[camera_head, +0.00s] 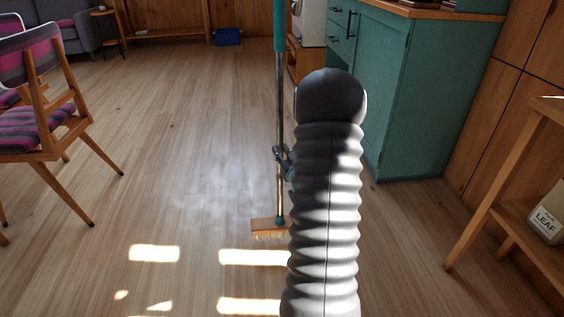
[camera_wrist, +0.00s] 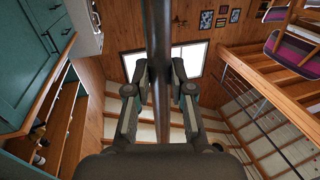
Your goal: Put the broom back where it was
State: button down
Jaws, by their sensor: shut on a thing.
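The broom (camera_head: 280,105) stands upright in the head view, left of my grey ribbed arm. It has a teal grip at the top, a metal pole and a wooden head (camera_head: 265,225) with pale bristles low down. I cannot tell whether the bristles touch the floor. My gripper (camera_head: 283,156) is shut on the pole at its lower half, partly hidden behind my arm. In the wrist view, the dark pole (camera_wrist: 157,45) runs between the two fingers of my gripper (camera_wrist: 159,92).
A teal cabinet (camera_head: 429,100) stands close on the right, with a wooden side table (camera_head: 497,205) nearer. A chair with a striped seat (camera_head: 30,130) is on the left. A blue box (camera_head: 228,37) sits at the back wall. The floor left of the broom is clear.

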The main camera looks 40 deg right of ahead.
jog(key=shift+f, duration=1.85)
jog(key=shift+f+b, duration=0.15)
jog(key=shift+b, duration=0.25)
jog(key=c, duration=1)
grip_release()
